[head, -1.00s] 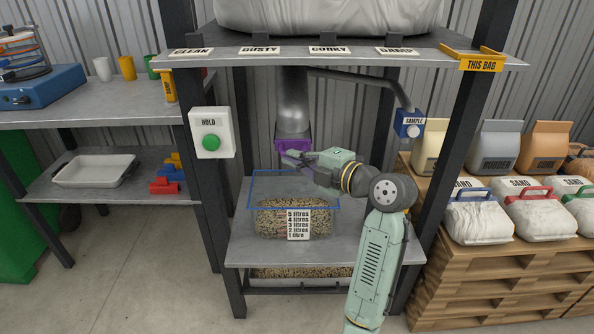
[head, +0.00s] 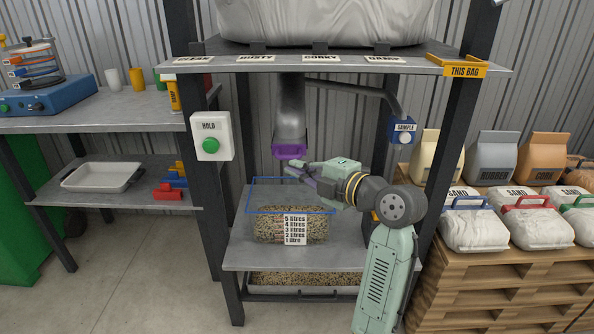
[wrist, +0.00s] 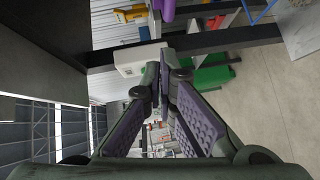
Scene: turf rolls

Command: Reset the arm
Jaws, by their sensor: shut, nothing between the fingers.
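My gripper (head: 290,169) is in front of the metal stand, just below the purple outlet (head: 289,151) of the grey chute and above the clear bin. It points left, and its fingers are shut with nothing held. In the wrist view the purple-padded fingers (wrist: 168,88) come together near the middle of the picture. The clear bin with a blue rim (head: 290,211) stands on the stand's shelf and holds grain-like material behind a litre scale. My arm reaches in from the lower right.
A white HOLD box with a green button (head: 211,145) is on the stand's left post. A blue SAMPLE box (head: 403,132) hangs at the right. A pallet (head: 480,270) with several bags stands at right. A left bench (head: 110,115) holds cups and a blue device.

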